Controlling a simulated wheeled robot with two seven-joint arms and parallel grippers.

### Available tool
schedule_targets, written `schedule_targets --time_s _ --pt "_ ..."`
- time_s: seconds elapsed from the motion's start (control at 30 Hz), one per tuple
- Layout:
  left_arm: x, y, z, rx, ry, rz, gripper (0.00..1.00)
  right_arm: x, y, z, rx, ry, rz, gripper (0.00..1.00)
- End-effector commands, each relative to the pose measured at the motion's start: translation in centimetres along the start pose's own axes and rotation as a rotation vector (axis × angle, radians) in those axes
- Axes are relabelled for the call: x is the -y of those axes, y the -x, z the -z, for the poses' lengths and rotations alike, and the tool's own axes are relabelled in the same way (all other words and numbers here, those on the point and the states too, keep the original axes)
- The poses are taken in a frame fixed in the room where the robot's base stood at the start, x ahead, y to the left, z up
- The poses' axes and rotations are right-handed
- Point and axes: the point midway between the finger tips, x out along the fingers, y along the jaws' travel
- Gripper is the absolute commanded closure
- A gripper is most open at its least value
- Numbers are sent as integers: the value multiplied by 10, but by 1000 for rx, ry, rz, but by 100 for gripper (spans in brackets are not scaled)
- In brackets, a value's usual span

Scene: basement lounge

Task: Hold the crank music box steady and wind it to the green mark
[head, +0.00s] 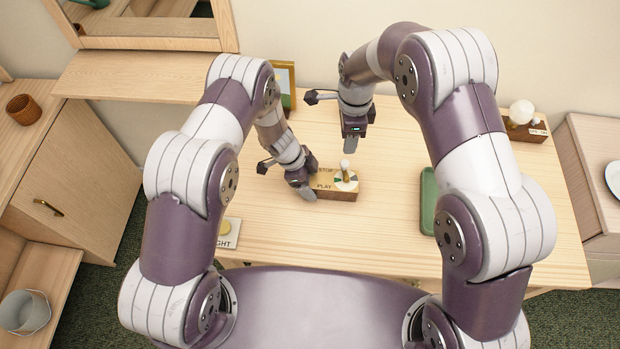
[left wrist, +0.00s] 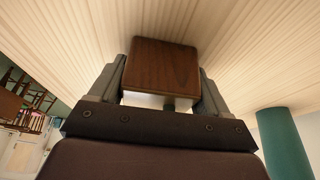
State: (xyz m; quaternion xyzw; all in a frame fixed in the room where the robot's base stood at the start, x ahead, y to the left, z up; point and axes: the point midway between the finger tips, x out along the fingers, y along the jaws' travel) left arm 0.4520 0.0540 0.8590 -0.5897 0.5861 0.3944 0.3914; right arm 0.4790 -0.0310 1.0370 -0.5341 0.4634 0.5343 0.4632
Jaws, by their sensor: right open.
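The crank music box (head: 338,195) is a small brown wooden block on the table, with STOP and PLAY lettering and a round dial (head: 346,181) with a green part on top. A pale knob (head: 345,163) stands up at the dial. My left gripper (head: 307,192) is at the box's left end. In the left wrist view the brown box (left wrist: 160,65) sits between both fingers of my left gripper (left wrist: 160,92), which appear to touch its sides. My right gripper (head: 352,139) is open and empty, just behind and above the knob, apart from it.
On the wooden table (head: 400,130) are a green tray (head: 428,200) at right, a picture frame (head: 285,80) at the back, a block with a white bulb (head: 521,113) at back right, and a partly hidden light-switch plate (head: 228,234) at front left. Bare tabletop surrounds the box.

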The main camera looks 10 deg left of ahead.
Motion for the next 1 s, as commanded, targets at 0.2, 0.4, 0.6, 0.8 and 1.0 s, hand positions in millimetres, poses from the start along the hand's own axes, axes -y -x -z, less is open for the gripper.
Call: schedule_targets --time_s 0.2,0.4,0.6,0.8,1.0 --pt "0 0 0 0 -1 0 68 3 7 -1 2 36 12 49" --pt "0 0 0 -1 -1 1 68 4 16 -1 -1 576 17 49" --pt "0 1 0 -1 -1 1 68 2 21 0 -5 1367 10 49" --pt "0 1 0 -1 -1 1 68 0 22 0 -2 1926 2 49" --pt "1 1 0 -1 -1 1 68 0 17 0 2 2129 -2 49"
